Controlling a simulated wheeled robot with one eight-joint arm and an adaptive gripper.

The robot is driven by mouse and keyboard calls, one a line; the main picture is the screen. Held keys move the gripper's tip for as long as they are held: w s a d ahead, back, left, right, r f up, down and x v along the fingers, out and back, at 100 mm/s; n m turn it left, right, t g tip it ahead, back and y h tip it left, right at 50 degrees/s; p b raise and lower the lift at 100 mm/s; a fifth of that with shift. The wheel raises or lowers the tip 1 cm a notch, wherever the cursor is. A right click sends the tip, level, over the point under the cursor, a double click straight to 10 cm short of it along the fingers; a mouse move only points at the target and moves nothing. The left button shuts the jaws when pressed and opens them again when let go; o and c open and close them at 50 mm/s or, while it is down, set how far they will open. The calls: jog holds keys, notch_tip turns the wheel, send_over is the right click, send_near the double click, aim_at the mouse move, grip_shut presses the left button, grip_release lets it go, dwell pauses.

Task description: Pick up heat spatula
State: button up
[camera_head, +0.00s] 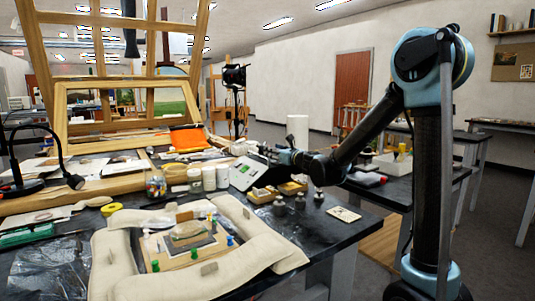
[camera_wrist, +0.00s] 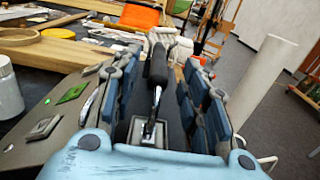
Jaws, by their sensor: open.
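The heat spatula, a tool with a black handle (camera_wrist: 158,64) and a thin metal shaft, shows in the wrist view. Its lower end is at a small square metal fitting. My gripper (camera_wrist: 162,68) is open, with its segmented blue and grey fingers on either side of the tool. Gaps show between the handle and both fingers. In the head view my gripper (camera_head: 272,153) is just behind and right of a grey control unit (camera_head: 246,172) with a green display. The spatula cannot be made out clearly there.
A white roll (camera_head: 297,131) stands close behind my gripper. White jars (camera_head: 209,178) stand left of the unit. An orange cloth (camera_head: 188,138) lies further back. Dark weights (camera_head: 280,206) and a cushioned work area (camera_head: 262,258) are in front, on the dark table.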

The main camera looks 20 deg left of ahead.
jog(key=shift+x, duration=2.95)
jog(key=shift+r, duration=0.1)
grip_shut()
